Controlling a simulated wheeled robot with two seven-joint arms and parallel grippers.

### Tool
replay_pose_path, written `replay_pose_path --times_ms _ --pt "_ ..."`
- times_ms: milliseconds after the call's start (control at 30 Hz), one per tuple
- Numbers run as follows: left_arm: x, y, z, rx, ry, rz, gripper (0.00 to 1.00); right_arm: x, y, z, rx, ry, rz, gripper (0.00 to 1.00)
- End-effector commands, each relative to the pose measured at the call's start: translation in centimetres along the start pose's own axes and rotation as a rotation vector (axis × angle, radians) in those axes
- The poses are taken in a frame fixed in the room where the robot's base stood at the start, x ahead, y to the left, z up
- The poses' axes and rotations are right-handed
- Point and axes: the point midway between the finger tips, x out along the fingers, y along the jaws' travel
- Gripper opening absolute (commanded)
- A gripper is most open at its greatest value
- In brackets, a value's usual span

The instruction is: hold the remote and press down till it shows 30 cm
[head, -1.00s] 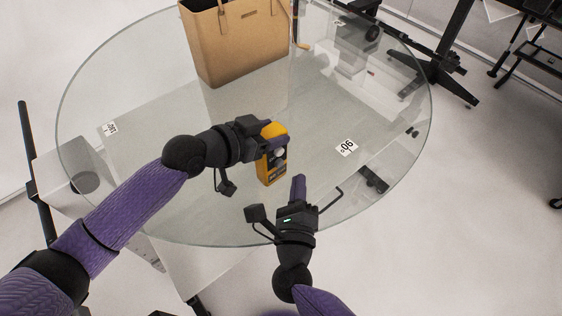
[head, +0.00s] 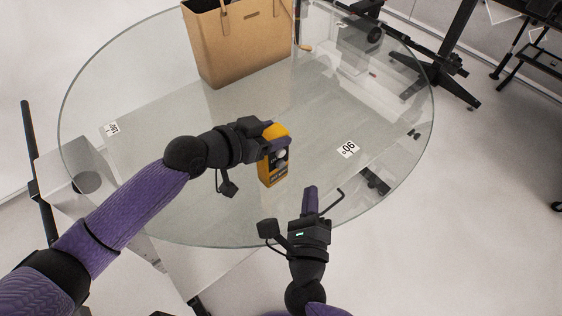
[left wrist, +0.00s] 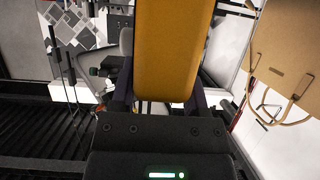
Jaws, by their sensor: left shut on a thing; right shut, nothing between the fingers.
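The remote (head: 272,172) is yellow-orange with a dark front and a pale round spot. My left gripper (head: 278,143) is shut on its upper middle and holds it upright over the glass turntable (head: 215,215). In the left wrist view the yellow back of the remote (left wrist: 170,50) stands between the fingers. Any reading on the remote is too small to tell. My right gripper (head: 310,190) is shut and empty, below and to the right of the remote, apart from it, near the front edge of the glass.
A tan handbag (head: 237,45) stands at the back of the turntable and also shows in the left wrist view (left wrist: 285,50). A white label (head: 347,149) marked 90° lies right of the remote; another label (head: 111,129) is at the left. The glass between them is clear.

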Motion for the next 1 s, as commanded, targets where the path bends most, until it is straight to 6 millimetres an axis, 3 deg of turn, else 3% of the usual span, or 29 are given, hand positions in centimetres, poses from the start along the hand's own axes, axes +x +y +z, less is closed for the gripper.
replay_pose_path --times_ms 200,233,400,700,1000 --pt "0.0 0.0 0.0 0.0 0.001 0.0 0.0 0.0 0.0 0.0 0.0 0.0 0.0 0.0" --pt "0.0 0.0 0.0 0.0 0.001 0.0 0.65 0.0 0.0 0.0 0.0 0.0 0.0 0.0" --pt "0.0 0.0 0.0 0.0 0.001 0.0 1.0 0.0 0.0 0.0 0.0 0.0 0.0 0.0" --pt "-0.7 -0.1 0.0 0.0 0.0 -0.001 1.0 0.0 0.0 0.0 0.0 0.0 0.0 0.0" --pt "-8.7 -0.1 0.1 0.003 -0.005 -0.002 1.0 0.0 0.0 0.0 0.0 0.0 0.0 0.0"
